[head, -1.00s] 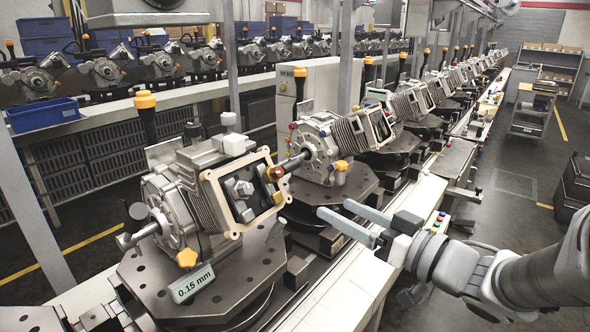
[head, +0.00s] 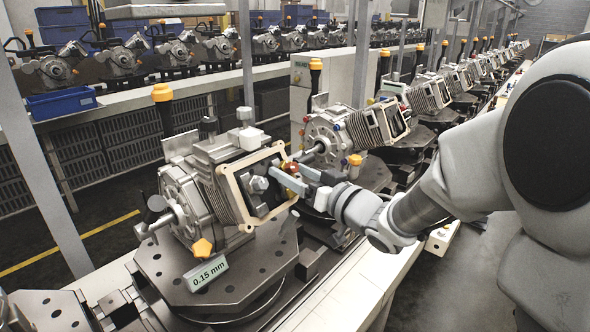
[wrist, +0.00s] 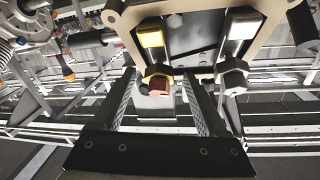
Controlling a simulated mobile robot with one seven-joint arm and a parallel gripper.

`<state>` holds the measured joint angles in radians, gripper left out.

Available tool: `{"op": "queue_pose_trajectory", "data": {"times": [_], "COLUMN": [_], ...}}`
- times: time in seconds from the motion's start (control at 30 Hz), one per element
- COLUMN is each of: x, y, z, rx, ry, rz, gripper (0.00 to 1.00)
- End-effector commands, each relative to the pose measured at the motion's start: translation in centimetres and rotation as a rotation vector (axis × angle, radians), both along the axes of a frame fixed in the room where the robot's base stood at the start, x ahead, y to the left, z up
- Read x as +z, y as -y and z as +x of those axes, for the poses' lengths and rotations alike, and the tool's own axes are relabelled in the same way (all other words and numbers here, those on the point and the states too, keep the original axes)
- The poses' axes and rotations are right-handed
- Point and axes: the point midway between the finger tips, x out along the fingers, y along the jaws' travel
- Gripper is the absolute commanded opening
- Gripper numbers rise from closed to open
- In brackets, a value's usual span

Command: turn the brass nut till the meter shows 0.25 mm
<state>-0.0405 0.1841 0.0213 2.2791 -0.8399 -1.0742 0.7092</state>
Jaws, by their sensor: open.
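The brass nut (head: 291,168) sits on the right side of the open face of the near grey engine housing (head: 226,196). The wrist view shows the brass nut (wrist: 156,74) under a yellow-marked stud. My gripper (head: 285,171) is open at that face, its two fingers pointing at the nut. In the wrist view the gripper (wrist: 160,80) has a finger on each side of the nut, with a visible gap; contact cannot be told. The meter (head: 207,273) on the fixture plate reads 0.15 mm. A steel nut (wrist: 233,76) sits just right of the right finger.
The cream frame (head: 230,198) of the housing borders the nuts closely. More steel nuts (head: 259,184) sit inside it. A second engine (head: 350,130) stands close behind on the line. A white conveyor edge (head: 340,290) runs below my arm.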

Motion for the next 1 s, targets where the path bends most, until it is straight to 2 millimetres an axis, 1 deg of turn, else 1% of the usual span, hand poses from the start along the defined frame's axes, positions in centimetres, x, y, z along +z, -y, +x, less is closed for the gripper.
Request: {"op": "queue_pose_trajectory", "data": {"times": [0.1, 0.37, 0.4, 0.77, 0.8, 1.0], "x": [0.01, 0.01, 0.01, 0.01, 0.01, -0.03], "y": [-0.38, -0.39, -0.38, -0.36, -0.36, -0.33], "z": [0.37, 0.42, 0.41, 0.39, 0.39, 0.4], "rx": [0.0, -0.001, -0.001, -0.001, -0.001, 0.003], "ry": [0.0, 0.0, 0.0, 0.0, 0.0, 0.005], "rz": [0.0, 0.0, 0.0, 0.0, 0.0, -0.004], "gripper": [0.76, 0.76, 0.69, 0.04, 0.0, 0.0]}}
